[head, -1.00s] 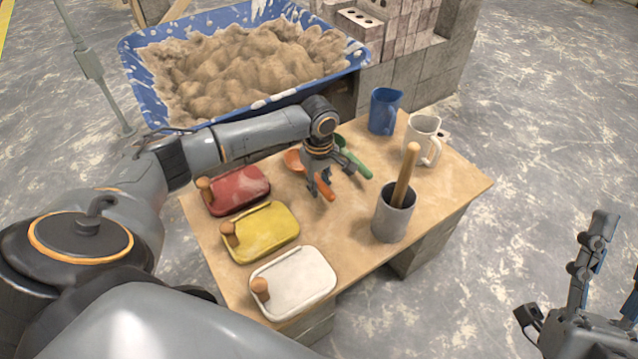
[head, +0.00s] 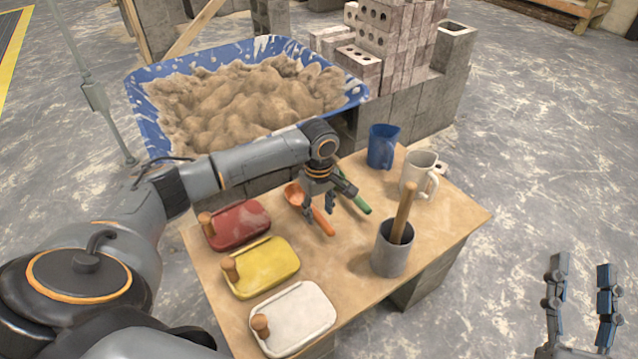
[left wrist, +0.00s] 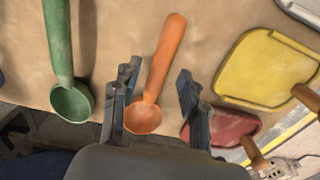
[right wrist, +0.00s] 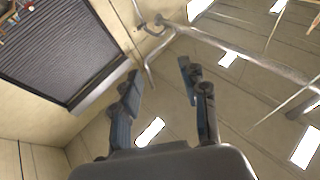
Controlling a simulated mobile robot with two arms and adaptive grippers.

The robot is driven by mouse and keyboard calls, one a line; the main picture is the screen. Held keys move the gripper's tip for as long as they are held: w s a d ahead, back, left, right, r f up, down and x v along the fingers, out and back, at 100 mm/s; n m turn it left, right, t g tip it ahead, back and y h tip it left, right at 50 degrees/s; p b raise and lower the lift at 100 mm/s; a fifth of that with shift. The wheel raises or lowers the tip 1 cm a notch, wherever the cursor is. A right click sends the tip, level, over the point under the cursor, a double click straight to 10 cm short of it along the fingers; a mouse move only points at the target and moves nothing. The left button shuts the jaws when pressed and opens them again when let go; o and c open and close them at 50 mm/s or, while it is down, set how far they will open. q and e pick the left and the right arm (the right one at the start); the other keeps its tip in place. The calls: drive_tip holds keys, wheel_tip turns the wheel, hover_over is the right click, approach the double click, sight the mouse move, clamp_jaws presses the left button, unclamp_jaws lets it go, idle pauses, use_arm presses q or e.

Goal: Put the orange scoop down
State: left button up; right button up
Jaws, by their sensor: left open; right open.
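The orange scoop (head: 325,223) lies on the wooden table (head: 340,262), with its bowl toward the mortar tub. In the left wrist view the orange scoop (left wrist: 163,65) shows its handle and bowl between my spread fingers. My left gripper (head: 318,212) is open just above the scoop; it also shows in the left wrist view (left wrist: 155,95). I cannot tell if a finger touches the scoop. My right gripper (head: 580,290) is open and empty, off to the right of the table; its fingers also show in the right wrist view (right wrist: 160,90).
A green scoop (left wrist: 62,50) lies beside the orange one. A grey pot (head: 390,255) with a wooden handle, white mug (head: 415,180) and blue jug (head: 383,145) stand right. A mortar trough (head: 150,120) is behind.

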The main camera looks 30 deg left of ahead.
use_arm(q)
wheel_tip(320, 180, up, 4)
drive_tip(key=shift+p, duration=0.8)
wheel_tip(320, 180, up, 4)
drive_tip(key=shift+f+p, duration=0.15)
drive_tip(key=shift+p, duration=0.6)
drive_tip(key=shift+r, duration=0.25)
use_arm(e)
wheel_tip(320, 180, down, 15)
drive_tip(key=s+d+g+h, duration=0.2)
drive_tip(key=g+h, duration=0.1)
drive_tip(key=g, duration=0.6)
drive_tip(key=shift+d, duration=0.4)
